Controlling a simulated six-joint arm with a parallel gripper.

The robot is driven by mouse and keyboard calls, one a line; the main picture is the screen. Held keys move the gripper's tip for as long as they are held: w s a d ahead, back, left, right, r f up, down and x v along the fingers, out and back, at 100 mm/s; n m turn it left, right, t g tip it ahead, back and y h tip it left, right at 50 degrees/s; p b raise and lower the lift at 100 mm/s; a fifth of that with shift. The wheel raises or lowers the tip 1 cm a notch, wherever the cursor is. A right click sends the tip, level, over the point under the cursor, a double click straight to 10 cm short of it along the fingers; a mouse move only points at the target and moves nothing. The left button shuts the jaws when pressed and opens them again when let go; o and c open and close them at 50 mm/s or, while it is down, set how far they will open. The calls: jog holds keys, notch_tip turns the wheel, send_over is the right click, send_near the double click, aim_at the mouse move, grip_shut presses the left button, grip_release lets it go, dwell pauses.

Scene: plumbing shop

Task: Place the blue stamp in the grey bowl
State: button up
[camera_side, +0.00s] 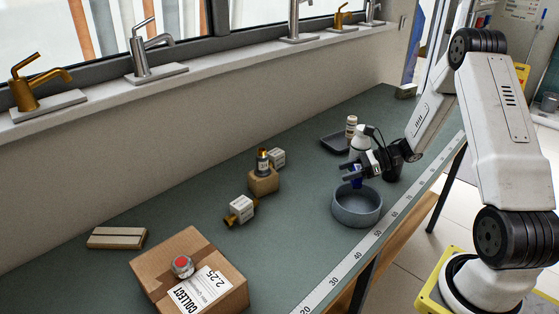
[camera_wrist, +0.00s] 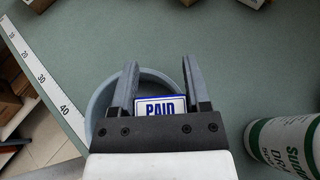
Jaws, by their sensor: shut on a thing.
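The blue stamp (camera_side: 356,181) is held in my gripper (camera_side: 358,169) above the grey bowl (camera_side: 357,212). In the wrist view the stamp (camera_wrist: 160,106) shows a white face with a blue border and the word PAID, between the fingers of my gripper (camera_wrist: 160,82). The round bowl (camera_wrist: 96,108) lies behind and below the fingers there, its rim partly hidden by them. In the side view the stamp's lower end is near the back of the bowl's opening. I cannot tell whether it is below the rim.
A white bottle (camera_wrist: 290,142) stands right of my gripper in the wrist view. A dark tray (camera_side: 332,143) lies behind the bowl. A cardboard box (camera_side: 225,281) is at the front left. A ruler strip (camera_side: 340,276) runs along the table edge.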

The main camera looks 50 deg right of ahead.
jog(key=shift+f, duration=0.45)
jog(key=o, duration=1.3)
jog(key=shift+c, duration=0.2)
jog(key=shift+r, duration=0.1)
jog(key=shift+s+d+r, duration=0.1)
jog(key=shift+d+r, duration=0.05)
jog(key=shift+r, duration=0.35)
jog(key=v, duration=1.1)
jog(key=shift+s+d, duration=0.25)
jog(key=shift+s, duration=0.05)
